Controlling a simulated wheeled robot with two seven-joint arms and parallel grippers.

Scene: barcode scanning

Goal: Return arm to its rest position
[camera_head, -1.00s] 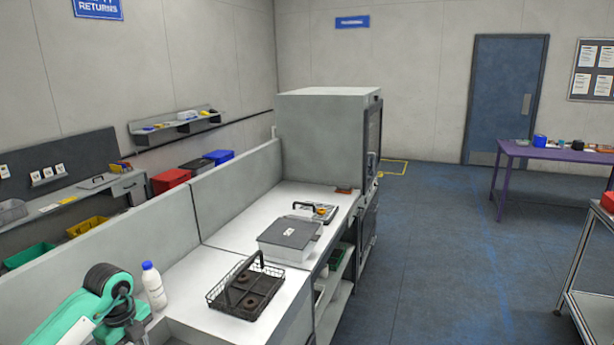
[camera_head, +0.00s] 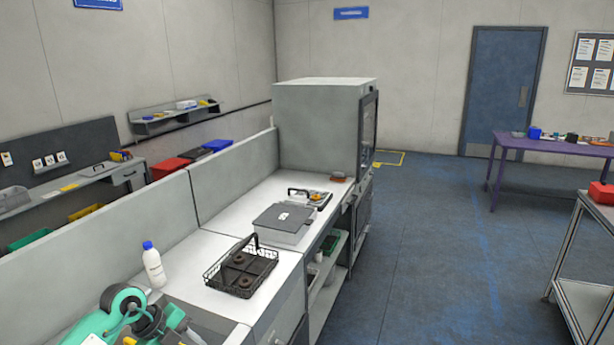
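The teal and dark grey links of my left arm (camera_head: 125,310) show at the bottom left, in front of the white counter (camera_head: 215,245). They are close to the white bottle with a blue cap (camera_head: 153,266), which stands upright on the counter. The fingers of my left gripper cannot be made out; the arm runs out of the bottom of the picture. My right arm and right gripper are not in the picture.
A black wire basket (camera_head: 240,268) with dark round items inside and a lidded grey box (camera_head: 284,223) stand along the counter. A tall grey cabinet (camera_head: 318,130) closes its far end. The blue floor (camera_head: 430,250) at right is open, up to a trolley (camera_head: 583,255).

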